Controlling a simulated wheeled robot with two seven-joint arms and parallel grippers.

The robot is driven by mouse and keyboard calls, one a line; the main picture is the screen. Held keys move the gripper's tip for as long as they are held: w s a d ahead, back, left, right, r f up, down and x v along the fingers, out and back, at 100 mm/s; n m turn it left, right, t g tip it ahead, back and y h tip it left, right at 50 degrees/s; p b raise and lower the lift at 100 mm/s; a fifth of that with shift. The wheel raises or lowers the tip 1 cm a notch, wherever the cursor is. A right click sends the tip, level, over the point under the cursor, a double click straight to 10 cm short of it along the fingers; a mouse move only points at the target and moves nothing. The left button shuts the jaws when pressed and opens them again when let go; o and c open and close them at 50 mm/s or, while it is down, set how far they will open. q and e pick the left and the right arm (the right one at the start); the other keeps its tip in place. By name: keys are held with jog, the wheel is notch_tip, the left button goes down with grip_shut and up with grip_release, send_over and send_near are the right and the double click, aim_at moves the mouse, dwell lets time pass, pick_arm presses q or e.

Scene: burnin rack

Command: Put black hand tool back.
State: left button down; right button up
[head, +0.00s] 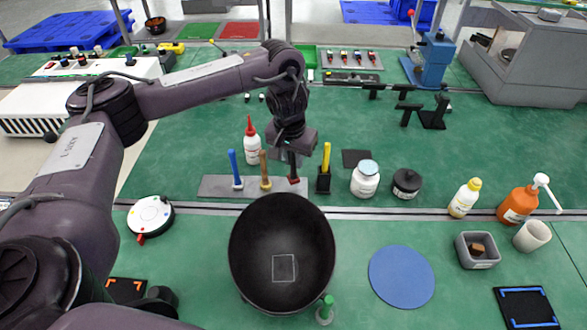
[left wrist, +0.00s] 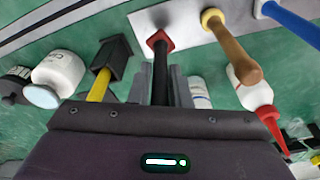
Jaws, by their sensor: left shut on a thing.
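The black hand tool (left wrist: 160,80) is upright between the fingers of my left gripper (head: 292,157), which is shut on it. Its lower end is at the red-rimmed socket (left wrist: 160,40) at the right end of the grey rack strip (head: 217,187). I cannot tell how deep it sits. In the head view the gripper hides most of the tool, and the red socket (head: 294,180) shows just below the fingers. A blue-handled tool (head: 234,168) and a wooden-handled tool (head: 264,170) stand in the same strip to the left. My right gripper is not in view.
A yellow-handled tool in a black holder (head: 324,180) stands close to the right of the strip. A red-tipped bottle (head: 252,140) is behind it. A large black bowl (head: 255,250) is in front. A white jar (head: 365,180) and a black jar (head: 407,183) stand farther right.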

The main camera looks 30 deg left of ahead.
aim_at(293, 166)
pick_arm(q)
notch_tip(293, 166, down, 2)
jog(key=shift+s+f+b, duration=0.1)
jog(key=shift+b, duration=0.2)
jog(key=shift+a+f, duration=0.1)
jog(key=shift+f, duration=0.35)
jog(key=shift+r, duration=0.1)
jog(key=c, duration=1.3)
grip_release()
jog(key=shift+f, duration=0.2)
jog(key=shift+c, duration=0.2)
jog(key=shift+r, duration=0.15)
